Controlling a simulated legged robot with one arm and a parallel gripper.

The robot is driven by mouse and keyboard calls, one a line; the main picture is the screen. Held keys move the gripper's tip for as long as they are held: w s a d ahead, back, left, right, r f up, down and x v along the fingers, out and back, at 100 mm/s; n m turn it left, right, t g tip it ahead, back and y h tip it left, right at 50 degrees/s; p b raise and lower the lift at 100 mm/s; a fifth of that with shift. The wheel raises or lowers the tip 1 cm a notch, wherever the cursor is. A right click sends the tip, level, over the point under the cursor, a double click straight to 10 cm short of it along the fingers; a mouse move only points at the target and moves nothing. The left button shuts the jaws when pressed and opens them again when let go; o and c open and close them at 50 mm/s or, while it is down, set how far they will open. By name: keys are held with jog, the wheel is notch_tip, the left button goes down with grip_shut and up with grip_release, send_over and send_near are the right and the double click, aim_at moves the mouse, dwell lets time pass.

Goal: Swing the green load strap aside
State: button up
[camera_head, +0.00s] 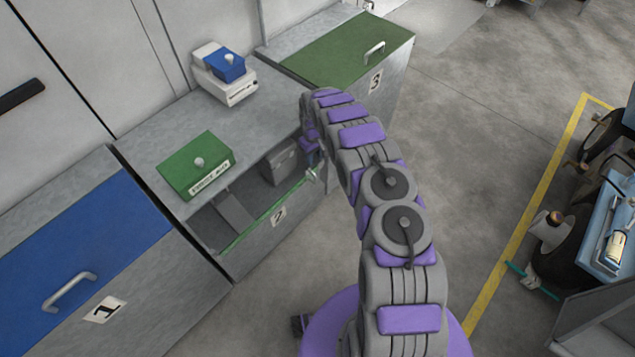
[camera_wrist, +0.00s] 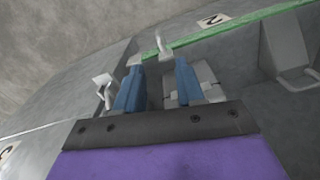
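The green load strap (camera_head: 262,217) runs across the front of the open bay of cabinet 2 (camera_head: 262,248). In the wrist view the strap (camera_wrist: 215,32) slants from behind my fingertips up to the upper right. A pale, upright handle-like piece (camera_wrist: 162,44) stands at its left end, in line with the gap between my fingers. My gripper (camera_wrist: 158,68) has two blue fingers, spread apart with nothing visibly clamped. Whether they touch the strap or the pale piece, I cannot tell. In the head view my arm mostly hides the gripper, near the strap's right end.
A grey box (camera_head: 281,163) sits inside the bay. A green case (camera_head: 196,165) and a blue-and-white box (camera_head: 225,72) stand on top. Blue-topped cabinet 1 (camera_head: 80,250) and green-topped cabinet 3 (camera_head: 350,48) flank it. A pale bracket (camera_wrist: 103,88) is left of my fingers.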

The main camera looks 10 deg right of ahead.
aim_at(315, 176)
notch_tip(315, 176, down, 16)
jog(key=b, duration=0.4)
jog(key=shift+d+r, duration=0.1)
jog(key=shift+r, duration=0.05)
jog(key=shift+d+f, duration=0.1)
jog(key=shift+f, duration=0.65)
grip_shut()
